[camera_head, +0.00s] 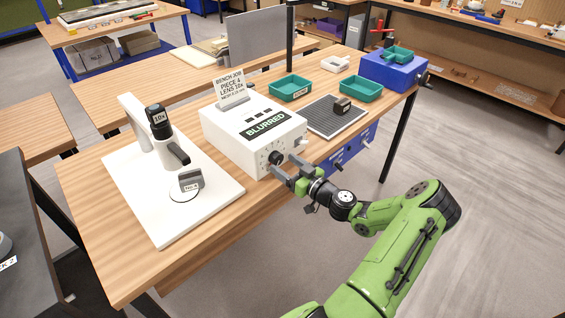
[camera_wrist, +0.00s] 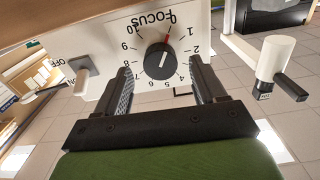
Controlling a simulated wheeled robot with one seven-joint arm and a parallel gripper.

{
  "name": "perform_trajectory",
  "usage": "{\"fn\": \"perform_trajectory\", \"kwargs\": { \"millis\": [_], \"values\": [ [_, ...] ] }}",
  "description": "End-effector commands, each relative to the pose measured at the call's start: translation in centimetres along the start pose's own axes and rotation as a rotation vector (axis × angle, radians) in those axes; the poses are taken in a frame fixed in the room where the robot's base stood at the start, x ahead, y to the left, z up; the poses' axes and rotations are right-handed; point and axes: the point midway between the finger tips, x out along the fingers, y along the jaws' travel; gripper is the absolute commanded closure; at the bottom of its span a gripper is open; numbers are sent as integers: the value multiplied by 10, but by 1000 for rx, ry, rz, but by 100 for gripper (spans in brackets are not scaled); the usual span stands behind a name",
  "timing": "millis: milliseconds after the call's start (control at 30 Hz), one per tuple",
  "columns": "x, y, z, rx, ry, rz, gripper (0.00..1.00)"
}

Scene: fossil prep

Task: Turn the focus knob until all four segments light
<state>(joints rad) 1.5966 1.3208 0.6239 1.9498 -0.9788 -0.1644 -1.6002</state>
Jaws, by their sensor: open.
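The white focus box (camera_head: 238,136) stands on the bench, with a "BLURRED" display (camera_head: 265,125) and several dark, unlit segments (camera_head: 257,113) on top. Its black focus knob (camera_head: 276,157) is on the front face. In the wrist view the knob (camera_wrist: 159,62) sits in a 0 to 10 dial, seen upside down, with a red mark by the 0. The knob's white line points roughly toward that mark. My gripper (camera_head: 284,176) is open at the knob. In the wrist view its fingers (camera_wrist: 160,78) stand either side of the knob, with gaps; contact is not visible.
A microscope (camera_head: 168,146) marked 10x stands left on a white base, with a dark piece (camera_head: 190,180) labelled No. 4 on its stage. Green trays (camera_head: 290,88) and a dark mat (camera_head: 325,122) lie to the right.

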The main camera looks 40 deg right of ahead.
Motion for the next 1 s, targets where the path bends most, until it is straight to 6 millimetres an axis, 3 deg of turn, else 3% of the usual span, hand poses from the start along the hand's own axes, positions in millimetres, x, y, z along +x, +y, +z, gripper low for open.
{"fn": "perform_trajectory", "kwargs": {
  "millis": [133, 400, 767, 1000],
  "values": [
    [17, 0, 0, -1, 0, -1, 30],
    [20, 0, 0, 1, 0, 0, 30],
    [20, 0, 0, 0, -1, -1, 84],
    [20, 0, 0, 16, -1, -1, 86]
  ]
}}
